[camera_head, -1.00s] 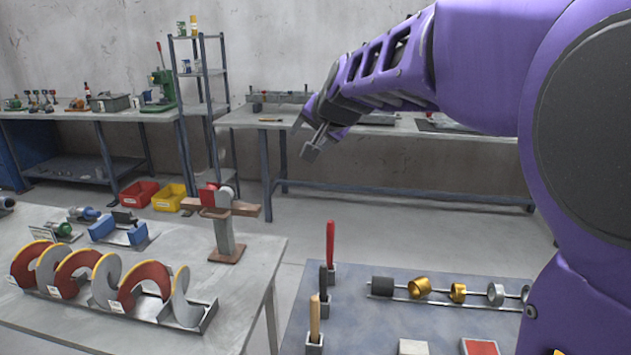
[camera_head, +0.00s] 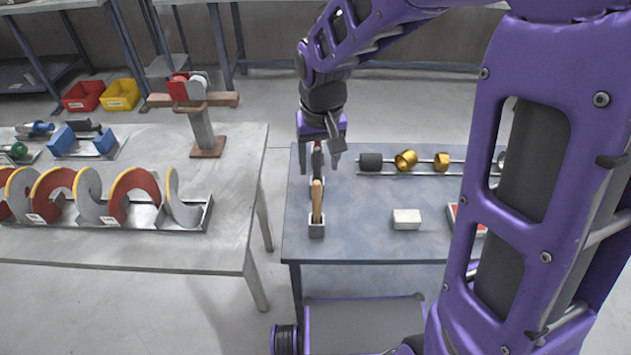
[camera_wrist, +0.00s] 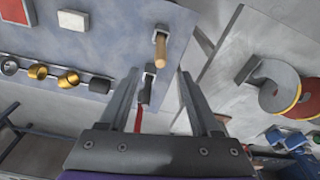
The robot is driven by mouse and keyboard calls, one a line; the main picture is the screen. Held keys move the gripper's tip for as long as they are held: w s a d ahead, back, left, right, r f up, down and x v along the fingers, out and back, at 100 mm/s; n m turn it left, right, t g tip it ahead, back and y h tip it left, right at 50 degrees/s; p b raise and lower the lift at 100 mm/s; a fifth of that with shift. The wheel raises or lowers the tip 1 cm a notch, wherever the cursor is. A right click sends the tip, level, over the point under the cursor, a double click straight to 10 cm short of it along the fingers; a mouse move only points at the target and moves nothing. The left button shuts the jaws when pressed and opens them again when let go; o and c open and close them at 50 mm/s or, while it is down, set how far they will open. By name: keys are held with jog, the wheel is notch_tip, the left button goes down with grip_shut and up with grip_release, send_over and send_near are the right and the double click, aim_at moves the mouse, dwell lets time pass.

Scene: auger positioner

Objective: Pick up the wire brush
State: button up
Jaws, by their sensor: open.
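Three upright tools stand in a row of small holders at the left edge of the blue-grey table; bristles are hidden, so I cannot tell for certain which is the wire brush. The nearest has a wooden handle (camera_head: 317,198), also in the wrist view (camera_wrist: 160,50). Behind it is a dark handle (camera_wrist: 147,88), then a red handle (camera_wrist: 138,118), both largely hidden by my gripper in the head view. My gripper (camera_head: 320,168) points down, open and empty, around the dark and red handles as seen in the head view. In the wrist view its fingers (camera_wrist: 159,76) flank the dark handle.
A rail with brass and dark rings (camera_head: 405,160) lies right of the tools. A white block (camera_head: 406,219) lies on the table's bare middle. The left table (camera_head: 230,200) carries auger flights (camera_head: 130,195) and a red-topped stand (camera_head: 205,130), across a narrow gap.

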aim_at(316, 197)
jog(key=f, duration=0.4)
jog(key=w+f+b, duration=0.1)
jog(key=f, duration=0.4)
jog(key=w+f, duration=0.1)
jog(key=f, duration=0.3)
jog(key=shift+a+f, duration=0.15)
jog(key=shift+a, duration=0.05)
grip_shut()
